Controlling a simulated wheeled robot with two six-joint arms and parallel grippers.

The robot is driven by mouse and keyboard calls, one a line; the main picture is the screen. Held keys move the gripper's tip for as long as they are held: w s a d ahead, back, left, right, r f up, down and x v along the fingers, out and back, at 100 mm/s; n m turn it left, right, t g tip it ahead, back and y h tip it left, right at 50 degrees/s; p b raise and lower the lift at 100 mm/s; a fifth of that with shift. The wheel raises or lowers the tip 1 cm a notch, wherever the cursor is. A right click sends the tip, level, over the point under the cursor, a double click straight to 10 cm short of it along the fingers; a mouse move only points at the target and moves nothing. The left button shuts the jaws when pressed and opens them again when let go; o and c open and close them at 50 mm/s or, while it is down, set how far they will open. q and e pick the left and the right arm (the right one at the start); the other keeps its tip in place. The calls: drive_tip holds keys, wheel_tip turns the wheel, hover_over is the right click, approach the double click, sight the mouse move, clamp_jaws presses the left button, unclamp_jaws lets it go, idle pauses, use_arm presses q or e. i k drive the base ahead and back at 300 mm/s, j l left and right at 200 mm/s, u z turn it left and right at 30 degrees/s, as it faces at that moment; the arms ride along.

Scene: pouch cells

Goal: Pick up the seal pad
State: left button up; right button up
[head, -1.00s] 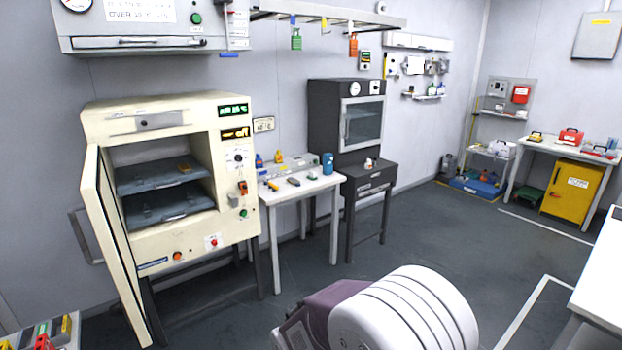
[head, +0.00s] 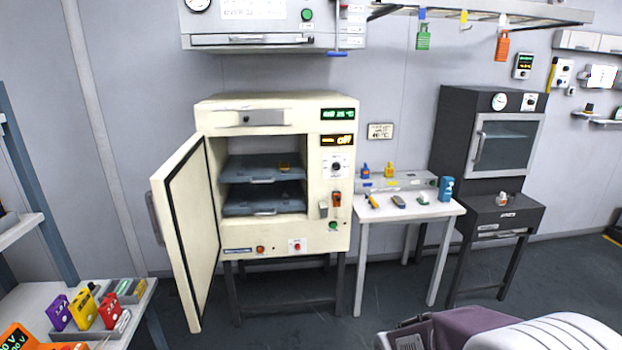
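I cannot pick out the seal pad for certain. Several small items lie on the white side table (head: 390,213): a yellow-orange one (head: 373,201), a dark one (head: 399,201) and a green-and-white one (head: 423,199). A small orange-brown item (head: 285,167) lies on the upper shelf (head: 245,172) inside the open cream oven (head: 281,231). A small white and reddish item (head: 502,199) sits on the dark stand (head: 483,215). They are too small to identify. Neither of my grippers is in view.
The oven door (head: 185,230) stands open toward the left front. A bench (head: 35,299) at lower left holds purple, yellow and red devices. A dark glass-fronted cabinet (head: 490,140) stands right of the table.

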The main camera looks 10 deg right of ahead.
sight(422, 200)
drive_tip(key=i+l+u, duration=0.4)
drive_tip(key=l, duration=0.8)
drive_tip(key=i+l+u, duration=0.35)
drive_tip(key=l, duration=1)
drive_tip(key=i+l+u, duration=0.2)
drive_tip(key=l+u, duration=0.2)
drive_tip(key=l, duration=1)
drive_tip(key=l+u, duration=0.4)
drive_tip(key=l, duration=0.95)
drive_tip(key=k, duration=0.05)
